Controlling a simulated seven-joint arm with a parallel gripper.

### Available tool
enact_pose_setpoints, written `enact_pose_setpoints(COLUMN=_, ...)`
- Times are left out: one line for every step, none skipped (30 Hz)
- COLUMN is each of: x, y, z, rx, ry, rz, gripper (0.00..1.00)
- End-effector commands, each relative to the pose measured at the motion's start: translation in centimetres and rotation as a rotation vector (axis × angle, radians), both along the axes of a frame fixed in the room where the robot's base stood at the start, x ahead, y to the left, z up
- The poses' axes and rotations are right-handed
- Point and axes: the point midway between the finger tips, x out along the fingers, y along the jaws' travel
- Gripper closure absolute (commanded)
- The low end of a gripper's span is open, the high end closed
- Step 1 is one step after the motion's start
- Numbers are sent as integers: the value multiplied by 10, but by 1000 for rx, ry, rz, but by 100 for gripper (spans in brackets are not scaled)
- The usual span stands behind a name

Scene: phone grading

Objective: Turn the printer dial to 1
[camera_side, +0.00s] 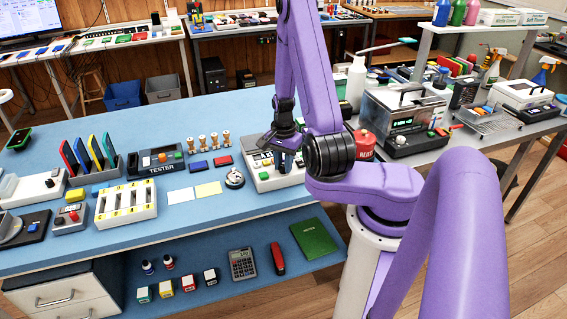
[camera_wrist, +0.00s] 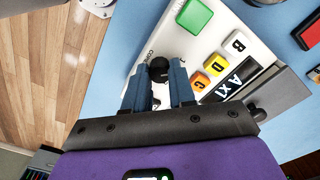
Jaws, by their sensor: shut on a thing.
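The printer (camera_side: 268,183) is a white box on the blue bench, below my gripper (camera_side: 287,153) in the side view. In the wrist view the white printer top (camera_wrist: 195,45) carries a green button (camera_wrist: 184,15) and small lettered buttons. The black round printer dial (camera_wrist: 158,67) sits between the blue fingertips of my gripper (camera_wrist: 160,72), which are shut on it. The label beside the dial is partly covered by a finger. I cannot read which number the dial points to. The dial is hidden in the side view.
A tester (camera_side: 155,162), a round silver bell-like item (camera_side: 234,178) and yellow and white cards (camera_side: 208,189) lie left of the printer. A red container (camera_side: 365,145) stands to the right behind my arm.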

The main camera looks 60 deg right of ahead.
Motion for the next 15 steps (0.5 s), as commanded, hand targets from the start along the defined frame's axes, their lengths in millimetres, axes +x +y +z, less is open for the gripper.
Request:
enact_pose_setpoints(x=0, y=1, z=0, rx=1, ry=1, rz=18, gripper=100)
enact_pose_setpoints(x=0, y=1, z=0, rx=1, ry=1, rz=26, gripper=100)
enact_pose_setpoints(x=0, y=1, z=0, rx=1, ry=1, rz=36, gripper=100)
enact_pose_setpoints(x=0, y=1, z=0, rx=1, ry=1, rz=42, gripper=100)
enact_pose_setpoints(x=0, y=1, z=0, rx=1, ry=1, rz=47, gripper=100)
enact_pose_setpoints(x=0, y=1, z=0, rx=1, ry=1, rz=52, gripper=100)
enact_pose_setpoints(x=0, y=1, z=0, rx=2, ry=1, rz=55, gripper=100)
enact_pose_setpoints(x=0, y=1, z=0, rx=2, ry=1, rz=58, gripper=100)
enact_pose_setpoints(x=0, y=1, z=0, rx=2, ry=1, rz=60, gripper=100)
enact_pose_setpoints(x=0, y=1, z=0, rx=2, ry=1, rz=62, gripper=100)
enact_pose_setpoints(x=0, y=1, z=0, rx=2, ry=1, rz=62, gripper=100)
enact_pose_setpoints(x=0, y=1, z=0, rx=2, ry=1, rz=63, gripper=100)
enact_pose_setpoints(x=0, y=1, z=0, rx=2, ry=2, rz=63, gripper=100)
enact_pose_setpoints(x=0, y=1, z=0, rx=2, ry=2, rz=63, gripper=100)
enact_pose_setpoints(x=0, y=1, z=0, rx=2, ry=2, rz=63, gripper=100)
